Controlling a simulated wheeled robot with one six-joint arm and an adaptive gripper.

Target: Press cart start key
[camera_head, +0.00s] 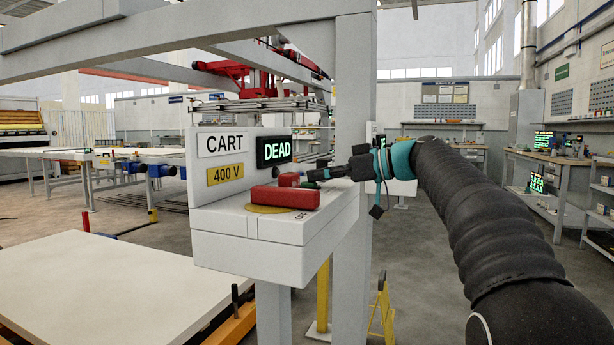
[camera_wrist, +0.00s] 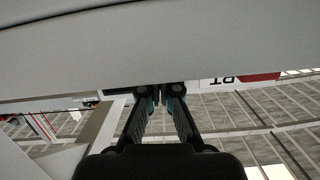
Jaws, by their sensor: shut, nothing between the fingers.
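The cart control box (camera_head: 240,232) is pale grey, with a white CART sign (camera_head: 226,141) and a yellow 400 V plate (camera_head: 225,174) on its upright panel. A dark display (camera_head: 275,152) there reads DEAD in green. A red bar-shaped handle (camera_head: 284,197) lies on a yellow disc (camera_head: 262,209) on the box top. A small red piece (camera_head: 289,179) shows just behind the handle. My gripper (camera_head: 310,177) is shut and empty, its tips above the handle's right end; I cannot tell whether they touch anything. The wrist view shows its fingers (camera_wrist: 161,97) close to a grey surface. I cannot make out a start key.
A grey gantry post (camera_head: 353,90) stands behind the box. A large pale sheet (camera_head: 95,285) lies low at the left. A yellow stand (camera_head: 382,310) is on the floor below my arm. Benches with equipment line the right side; floor between is open.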

